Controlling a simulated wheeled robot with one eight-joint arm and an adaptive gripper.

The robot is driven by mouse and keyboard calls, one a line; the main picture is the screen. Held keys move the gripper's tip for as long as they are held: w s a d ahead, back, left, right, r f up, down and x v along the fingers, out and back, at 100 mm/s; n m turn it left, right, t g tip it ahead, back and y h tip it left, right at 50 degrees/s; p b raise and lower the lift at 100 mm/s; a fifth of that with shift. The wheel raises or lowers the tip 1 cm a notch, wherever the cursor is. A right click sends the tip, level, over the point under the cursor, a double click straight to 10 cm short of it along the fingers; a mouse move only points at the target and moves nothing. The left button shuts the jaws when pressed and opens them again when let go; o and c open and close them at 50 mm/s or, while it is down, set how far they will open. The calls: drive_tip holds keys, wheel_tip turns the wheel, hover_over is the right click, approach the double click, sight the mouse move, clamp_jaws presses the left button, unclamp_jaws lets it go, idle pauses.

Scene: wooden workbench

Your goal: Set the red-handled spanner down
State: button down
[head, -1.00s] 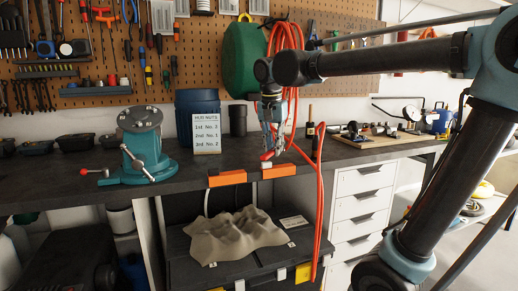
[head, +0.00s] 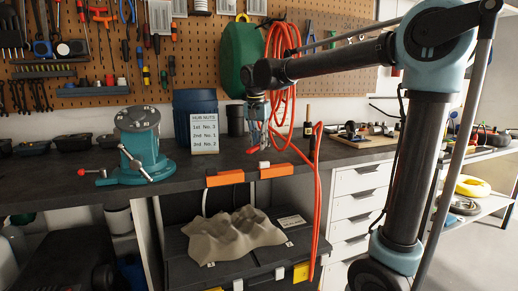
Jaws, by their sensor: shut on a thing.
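My gripper (head: 256,140) points down over the bench near its front edge, above the right-hand orange block. It is shut on the red-handled spanner (head: 252,150), of which I see only a small red end below the fingers. The rest of the spanner is hidden or too small to make out. I cannot tell whether it touches the bench top.
A teal vise (head: 143,150) and a "HUB NUTS" card (head: 204,138) stand to the left on the dark workbench (head: 200,175). Two orange blocks (head: 225,178) sit at the front edge. A red hose (head: 317,210) hangs to the right.

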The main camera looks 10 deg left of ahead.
sight(257, 146)
drive_tip(key=shift+f, duration=1.1)
drive_tip(key=shift+f, duration=0.1)
drive_tip(key=c, duration=1.5)
unclamp_jaws()
drive_tip(key=r, duration=0.4)
drive_tip(key=s+r, duration=0.1)
drive_tip(key=r, duration=0.3)
drive_tip(key=s+r, duration=0.1)
drive_tip(key=r, duration=0.3)
drive_tip(key=shift+a, duration=0.15)
drive_tip(key=shift+s, duration=0.1)
